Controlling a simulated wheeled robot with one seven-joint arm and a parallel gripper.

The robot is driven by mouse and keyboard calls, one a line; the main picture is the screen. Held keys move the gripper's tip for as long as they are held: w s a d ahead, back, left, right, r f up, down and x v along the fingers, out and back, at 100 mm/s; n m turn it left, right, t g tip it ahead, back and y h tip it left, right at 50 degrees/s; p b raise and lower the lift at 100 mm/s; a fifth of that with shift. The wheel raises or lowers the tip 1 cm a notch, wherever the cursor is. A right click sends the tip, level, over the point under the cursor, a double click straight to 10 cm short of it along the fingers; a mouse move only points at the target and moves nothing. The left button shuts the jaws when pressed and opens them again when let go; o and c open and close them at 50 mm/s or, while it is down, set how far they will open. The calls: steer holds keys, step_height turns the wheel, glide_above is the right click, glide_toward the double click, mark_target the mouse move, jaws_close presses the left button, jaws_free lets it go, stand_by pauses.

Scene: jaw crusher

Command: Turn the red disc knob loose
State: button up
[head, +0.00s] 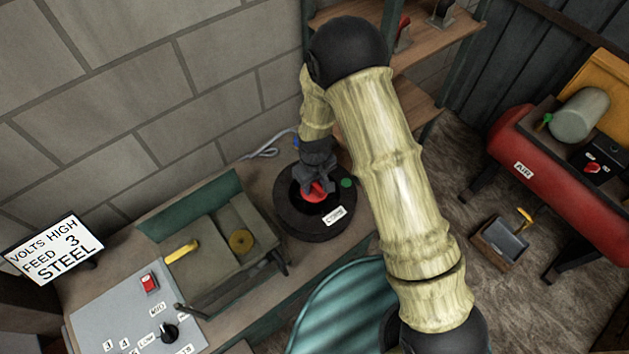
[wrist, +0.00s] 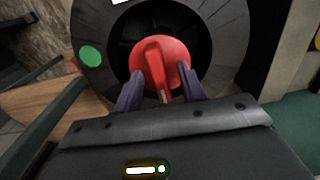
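The red disc knob (wrist: 168,62) has a raised bar across its face and sits in the dark middle of a round black housing (wrist: 218,18). In the head view the knob (head: 313,192) is partly covered by my gripper (head: 319,180), which reaches down onto it from above. The housing (head: 290,222) stands on the bench and carries a white label. In the wrist view my gripper's two fingers (wrist: 160,84) stand apart, one at each side of the knob's lower part. I cannot tell whether they press on it.
A green round button (wrist: 91,56) sits on the housing beside the knob. A green-grey machine (head: 215,262) and a control panel (head: 135,310) with a red switch stand left on the bench. A red air tank (head: 560,185) stands at the right. A teal ribbed surface (head: 345,305) is in front.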

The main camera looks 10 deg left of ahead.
jaws_close()
steer(key=shift+f, duration=0.1)
stand_by(0.5)
steer(key=shift+d, duration=0.1)
steer(key=n, duration=0.4)
steer(key=shift+s+f+n+b, duration=0.1)
steer(key=shift+s+n+b, duration=0.05)
steer(key=shift+n+b, duration=0.2)
steer(key=n, duration=0.5)
